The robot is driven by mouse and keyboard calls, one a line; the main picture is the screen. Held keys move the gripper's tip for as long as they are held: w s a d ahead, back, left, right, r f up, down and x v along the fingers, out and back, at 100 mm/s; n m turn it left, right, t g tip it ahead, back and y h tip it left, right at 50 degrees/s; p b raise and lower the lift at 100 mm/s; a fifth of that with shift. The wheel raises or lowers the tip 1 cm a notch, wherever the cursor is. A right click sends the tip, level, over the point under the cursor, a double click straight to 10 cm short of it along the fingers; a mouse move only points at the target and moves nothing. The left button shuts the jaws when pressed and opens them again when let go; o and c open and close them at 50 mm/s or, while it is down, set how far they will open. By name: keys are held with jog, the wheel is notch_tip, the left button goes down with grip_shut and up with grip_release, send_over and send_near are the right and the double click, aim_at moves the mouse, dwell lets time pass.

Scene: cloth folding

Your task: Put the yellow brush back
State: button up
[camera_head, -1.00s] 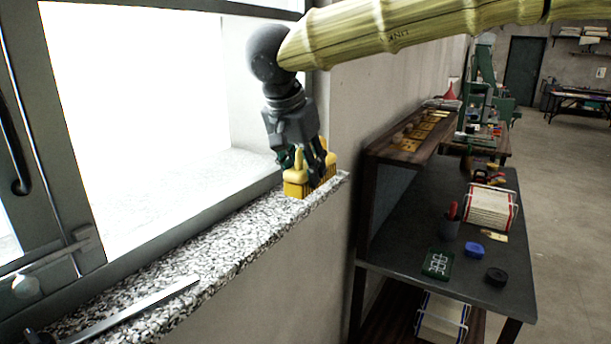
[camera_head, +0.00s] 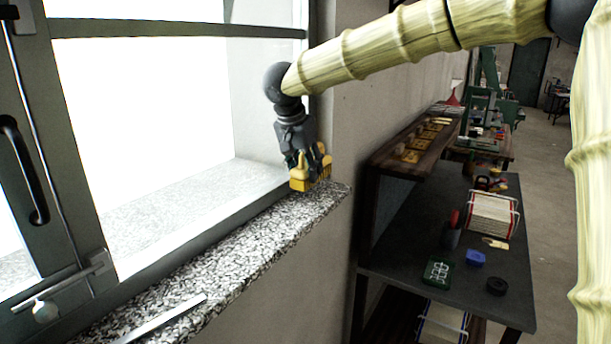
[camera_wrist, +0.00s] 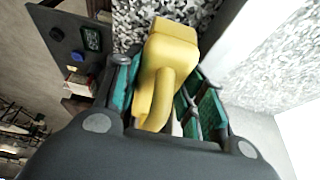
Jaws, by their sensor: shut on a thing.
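The yellow brush (camera_head: 300,181) is in my gripper (camera_head: 306,168) at the far end of the speckled window sill (camera_head: 235,245). My gripper is shut on it, with fingers on both sides. In the head view the brush appears slightly above the sill, close to its corner. In the wrist view the yellow brush (camera_wrist: 172,65) lies between the green-padded fingers of my gripper (camera_wrist: 160,95), with the sill's speckled surface behind it. Part of the brush is hidden by the fingers.
A metal strip (camera_head: 165,318) lies on the near sill. The window frame (camera_head: 75,170) stands left.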

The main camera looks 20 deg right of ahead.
jog(key=shift+f+p, duration=0.3)
jog(key=shift+f, duration=1.2)
jog(key=o, duration=1.1)
jog(key=shift+f, duration=0.15)
jog(key=shift+c, duration=0.2)
jog(key=b+v, duration=0.2)
jog(key=v, duration=1)
